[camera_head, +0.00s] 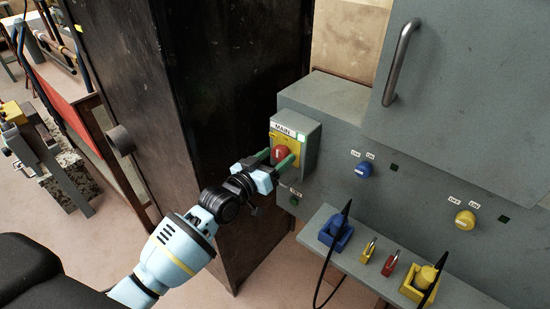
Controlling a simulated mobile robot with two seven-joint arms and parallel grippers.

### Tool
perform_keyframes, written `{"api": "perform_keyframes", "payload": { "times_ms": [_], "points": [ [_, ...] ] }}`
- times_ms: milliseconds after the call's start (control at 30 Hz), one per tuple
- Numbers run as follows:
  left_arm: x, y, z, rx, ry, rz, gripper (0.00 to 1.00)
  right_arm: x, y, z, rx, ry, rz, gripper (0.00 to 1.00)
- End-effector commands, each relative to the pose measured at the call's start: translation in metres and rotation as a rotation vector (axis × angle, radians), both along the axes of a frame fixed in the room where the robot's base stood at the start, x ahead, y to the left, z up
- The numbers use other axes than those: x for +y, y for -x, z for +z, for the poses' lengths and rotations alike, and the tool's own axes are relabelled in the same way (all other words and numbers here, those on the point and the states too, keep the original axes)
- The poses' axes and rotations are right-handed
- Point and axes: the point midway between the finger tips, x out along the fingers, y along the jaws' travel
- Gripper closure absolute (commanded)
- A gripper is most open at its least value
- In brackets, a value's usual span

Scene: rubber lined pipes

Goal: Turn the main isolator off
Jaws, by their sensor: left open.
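The main isolator (282,153) is a red rotary knob on a yellow plate, on a small grey box labelled MAIN at the left end of the grey panel. A light green indicator (301,137) shows at the plate's upper right. My left gripper (275,158) is open at the knob, its green-tipped fingers on either side of it. Whether the fingers touch the knob I cannot tell. My right gripper is not in view.
The grey panel (420,195) also carries a blue knob (363,169) and a yellow knob (465,220). A ledge below holds a blue plug (335,233), a yellow plug (424,280) and small padlocks (390,263). A dark cabinet (215,100) stands close at the left.

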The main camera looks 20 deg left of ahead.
Motion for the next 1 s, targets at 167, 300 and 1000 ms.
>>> {"api": "perform_keyframes", "payload": {
  "times_ms": [167, 300, 1000],
  "points": [
    [-0.0007, -0.0013, 0.0003, 0.0, 0.0, 0.0, 0.36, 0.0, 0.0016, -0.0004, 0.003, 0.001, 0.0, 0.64],
    [-0.0007, -0.0011, 0.0003, -0.001, 0.0, 0.0, 0.41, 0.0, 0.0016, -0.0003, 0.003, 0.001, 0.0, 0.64],
    [-0.0008, -0.001, 0.0009, 0.025, 0.074, -0.001, 0.81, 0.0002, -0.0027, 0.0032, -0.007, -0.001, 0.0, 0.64]
  ]
}}
